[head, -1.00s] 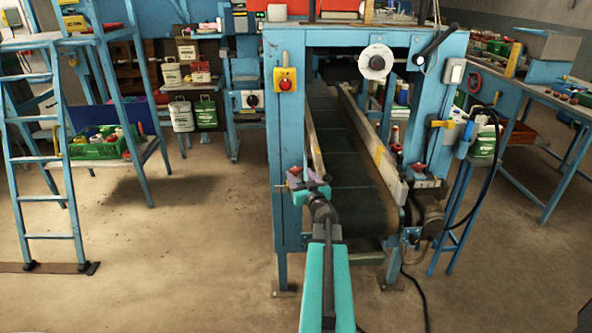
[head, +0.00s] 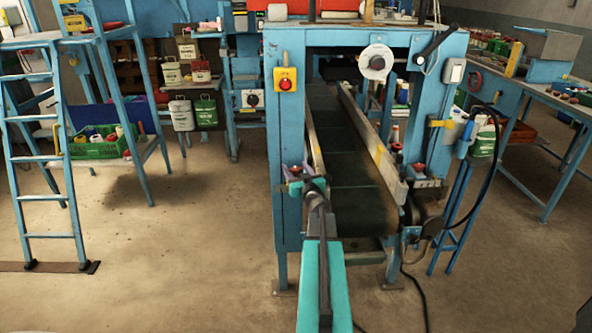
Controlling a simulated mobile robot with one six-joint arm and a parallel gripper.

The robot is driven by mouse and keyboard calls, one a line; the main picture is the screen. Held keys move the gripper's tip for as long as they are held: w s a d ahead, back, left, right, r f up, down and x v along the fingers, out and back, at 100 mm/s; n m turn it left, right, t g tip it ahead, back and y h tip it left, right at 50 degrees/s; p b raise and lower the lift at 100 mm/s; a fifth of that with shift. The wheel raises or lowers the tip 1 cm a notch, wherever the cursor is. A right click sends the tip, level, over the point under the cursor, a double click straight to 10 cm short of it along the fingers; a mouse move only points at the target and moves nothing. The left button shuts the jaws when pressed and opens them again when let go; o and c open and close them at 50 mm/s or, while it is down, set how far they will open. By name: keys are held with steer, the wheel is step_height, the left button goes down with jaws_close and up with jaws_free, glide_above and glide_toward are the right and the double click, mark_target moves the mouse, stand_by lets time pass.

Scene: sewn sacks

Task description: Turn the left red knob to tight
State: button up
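The left red knob (head: 296,170) is a small red shape low on the left post of the blue conveyor frame, beside the belt. My gripper (head: 296,171) is at this knob, with its purplish fingers spread to either side of it. The fingers look apart; whether they touch the knob is too small to tell. My gripper body and wrist hide the knob's mount. A second red knob (head: 419,168) sits on the right side of the frame, apart from my gripper.
The dark conveyor belt (head: 350,185) runs back between metal side rails, just right of my gripper. A yellow box with a red button (head: 287,85) is on the left post above. A blue ladder (head: 45,165) stands at left.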

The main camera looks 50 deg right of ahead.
steer(key=c, duration=0.6)
steer(key=shift+c, duration=0.2)
steer(key=shift+f+m+g+h+b, duration=0.1)
steer(key=shift+m+g+h+b, duration=0.25)
steer(key=shift+h+b, duration=0.45)
steer(key=m+g+b, duration=0.1)
steer(key=b, duration=0.3)
steer(key=shift+h, duration=0.4)
steer(key=m+g+h+b, duration=0.1)
steer(key=b, duration=0.4)
steer(key=shift+d, duration=0.1)
steer(key=shift+m+g+h+b, duration=0.25)
steer(key=shift+h+b, duration=0.05)
steer(key=shift+b, duration=1.7)
steer(key=o, duration=0.8)
